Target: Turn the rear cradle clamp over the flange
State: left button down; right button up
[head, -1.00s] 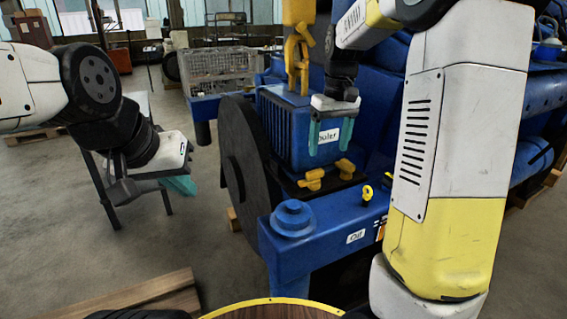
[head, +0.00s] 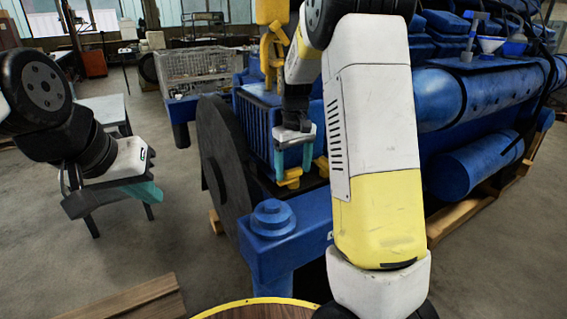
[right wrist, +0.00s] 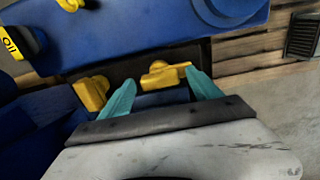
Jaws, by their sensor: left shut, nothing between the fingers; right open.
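Two yellow cradle clamps sit at the foot of the blue ribbed cooler (head: 258,122). One clamp (head: 290,180) is below my right gripper (head: 293,172) in the head view; the other clamp (head: 322,164) is partly hidden by my right arm. In the right wrist view one clamp (right wrist: 165,75) shows between the spread teal fingers, close to the right fingertip, and the other clamp (right wrist: 92,92) lies just left of the left finger. Contact cannot be told, nor which clamp is the rear one. My right gripper is open. My left gripper (head: 148,193) is shut and empty, away on the left.
A blue beam with a round stepped cap (head: 272,216) stands in front of the cooler. A large dark disc (head: 222,160) is left of it. A yellow hook (head: 272,50) hangs above. A wooden round top (head: 258,311) is at the bottom edge. Open floor lies left.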

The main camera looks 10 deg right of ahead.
jog(key=c, duration=1.4)
jog(key=shift+m, duration=0.3)
jog(key=m, duration=0.3)
jog(key=shift+r+m, duration=0.1)
jog(key=shift+m, duration=1.7)
jog(key=o, duration=1.4)
